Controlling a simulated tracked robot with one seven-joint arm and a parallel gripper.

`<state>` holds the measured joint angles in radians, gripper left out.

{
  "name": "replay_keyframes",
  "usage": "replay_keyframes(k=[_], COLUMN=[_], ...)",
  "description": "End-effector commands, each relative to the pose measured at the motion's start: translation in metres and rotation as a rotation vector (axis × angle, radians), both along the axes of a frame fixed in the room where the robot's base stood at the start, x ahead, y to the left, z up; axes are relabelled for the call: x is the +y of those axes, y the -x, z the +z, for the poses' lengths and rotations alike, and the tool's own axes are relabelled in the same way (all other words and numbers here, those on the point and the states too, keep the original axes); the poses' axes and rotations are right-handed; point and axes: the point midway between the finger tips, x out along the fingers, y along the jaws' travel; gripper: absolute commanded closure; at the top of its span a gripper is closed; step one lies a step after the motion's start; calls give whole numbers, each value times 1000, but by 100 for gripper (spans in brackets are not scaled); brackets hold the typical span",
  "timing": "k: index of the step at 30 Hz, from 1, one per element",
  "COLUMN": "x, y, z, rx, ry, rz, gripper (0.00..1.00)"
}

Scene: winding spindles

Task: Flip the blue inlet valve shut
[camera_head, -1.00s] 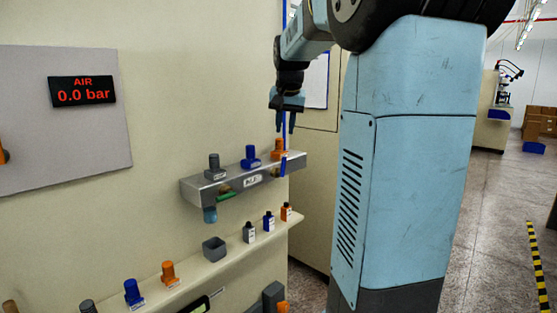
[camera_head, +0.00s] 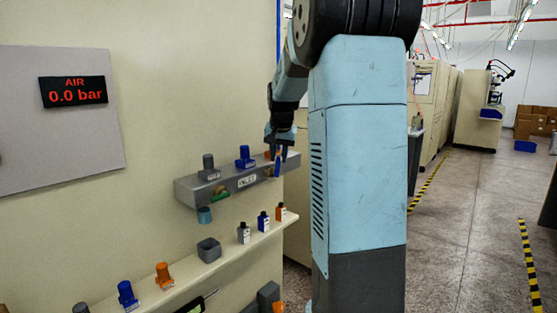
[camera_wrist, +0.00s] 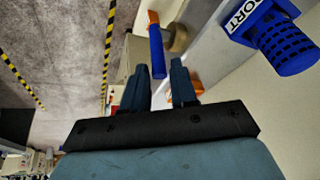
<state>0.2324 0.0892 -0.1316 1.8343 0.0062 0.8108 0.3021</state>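In the head view the lever (camera_head: 277,163) hangs at the manifold's right end, partly covered by my gripper (camera_head: 281,153). In the wrist view my gripper (camera_wrist: 160,76) is open, with the lever's near end between its fingertips. A gap shows on the right finger's side; I cannot tell whether the left finger touches it.
A blue port fitting (camera_wrist: 285,42) is close on the right in the wrist view. Grey (camera_head: 209,170) and blue (camera_head: 245,157) fittings stand on the manifold, with a green lever (camera_head: 221,194) at its left. A shelf below holds small bottles (camera_head: 263,221). The display (camera_head: 74,91) reads 0.0 bar.

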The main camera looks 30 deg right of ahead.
Motion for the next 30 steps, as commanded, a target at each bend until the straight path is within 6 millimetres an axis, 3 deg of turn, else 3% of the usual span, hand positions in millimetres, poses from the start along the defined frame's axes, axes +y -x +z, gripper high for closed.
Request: replay_keyframes(k=[6, 15, 24, 30], x=[-2, -2, -2, -1], y=[-6, -6, -7, -7], z=[-15, -16, -16, -16], rx=[1, 0, 0, 0], ry=[-1, 0, 0, 0], rz=[0, 0, 1, 1], gripper=[73, 73, 100, 100])
